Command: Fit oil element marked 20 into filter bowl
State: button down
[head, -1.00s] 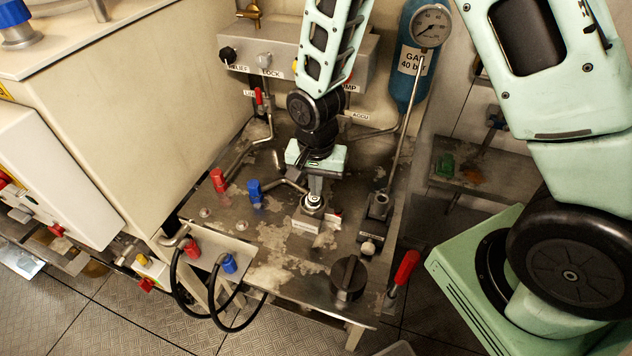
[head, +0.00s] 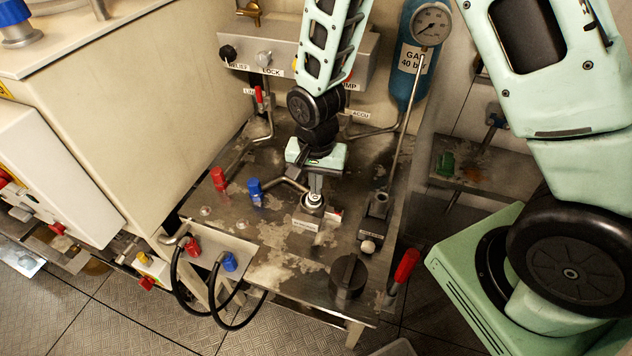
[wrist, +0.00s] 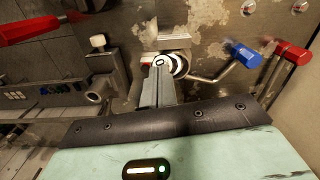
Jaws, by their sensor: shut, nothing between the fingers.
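A small white-topped cylinder (head: 314,198), which looks like the oil element, stands upright in a round dark fitting on a metal block (head: 305,221), apparently the filter bowl. The number on it is too small to read. My gripper (head: 316,188) points down just behind the cylinder, its fingers shut and empty. In the wrist view, my gripper's fingertips (wrist: 160,70) end right at the white-topped cylinder (wrist: 174,62), partly covering it. I cannot tell whether they touch it. How deep the cylinder sits is hidden.
A blue-handled valve (head: 255,192) and a red-handled valve (head: 218,179) stand left of the block. A black knob (head: 348,277) and a red lever (head: 405,266) are at the front right. A gauge (head: 431,24) and blue cylinder stand behind.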

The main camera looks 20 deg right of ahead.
notch_tip(320, 180, up, 2)
jog(key=shift+r+p, duration=0.25)
jog(key=shift+p, duration=0.45)
notch_tip(320, 180, up, 17)
jog(key=b, duration=0.3)
